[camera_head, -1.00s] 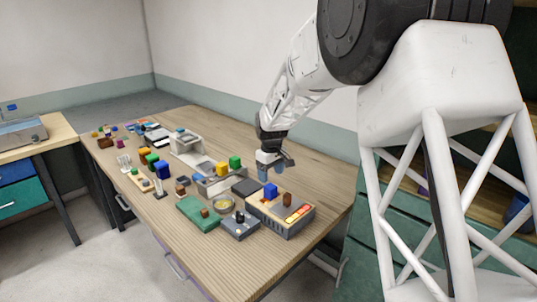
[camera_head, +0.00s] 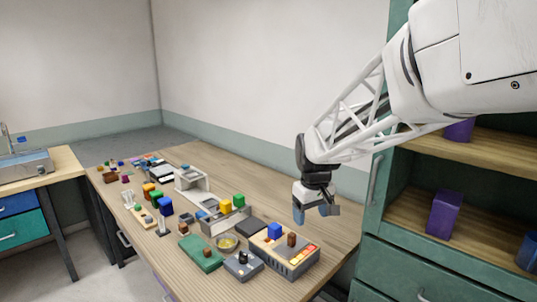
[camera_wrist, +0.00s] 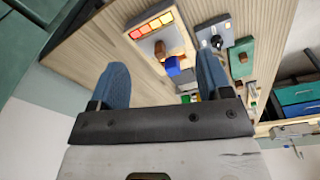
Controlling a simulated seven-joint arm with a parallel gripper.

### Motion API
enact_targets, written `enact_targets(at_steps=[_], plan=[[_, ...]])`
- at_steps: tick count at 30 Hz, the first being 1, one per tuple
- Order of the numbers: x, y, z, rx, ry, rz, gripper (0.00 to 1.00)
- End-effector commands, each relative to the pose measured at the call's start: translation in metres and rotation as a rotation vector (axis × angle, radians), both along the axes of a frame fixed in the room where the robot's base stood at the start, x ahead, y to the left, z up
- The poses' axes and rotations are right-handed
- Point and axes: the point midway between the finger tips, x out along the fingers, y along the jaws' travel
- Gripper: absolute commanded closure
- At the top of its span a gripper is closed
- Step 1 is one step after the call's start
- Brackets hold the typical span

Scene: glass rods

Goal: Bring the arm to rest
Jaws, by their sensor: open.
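My gripper (camera_head: 314,210) hangs above the far right part of the wooden table (camera_head: 330,238), with its fingers pointing down. In the wrist view its two blue fingers stand wide apart, with nothing held between them (camera_wrist: 163,78). My white lattice arm link reaches in from the upper right, in front of the wall and beside the green cabinet. The gripper is above and apart from the grey box with coloured keys (camera_head: 291,262), which carries a blue cube (camera_head: 274,230) and a brown block (camera_head: 292,240).
Several small objects crowd the table's left part. A green cabinet (camera_head: 425,275) with a purple block (camera_head: 443,213) stands at right.

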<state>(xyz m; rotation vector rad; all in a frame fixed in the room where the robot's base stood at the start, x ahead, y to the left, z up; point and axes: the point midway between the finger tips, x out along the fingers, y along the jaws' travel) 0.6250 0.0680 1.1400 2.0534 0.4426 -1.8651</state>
Motion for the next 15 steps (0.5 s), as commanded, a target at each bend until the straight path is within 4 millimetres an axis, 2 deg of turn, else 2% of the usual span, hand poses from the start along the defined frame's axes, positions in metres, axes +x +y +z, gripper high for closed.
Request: enact_targets(at_steps=[1, 7, 15], plan=[[-0.014, -0.005, 0.005, 0.002, -0.007, -0.019, 0.28], [-0.065, -0.022, 0.018, 0.010, -0.030, -0.097, 0.28], [-0.135, -0.041, 0.026, 0.022, -0.059, -0.200, 0.28]])
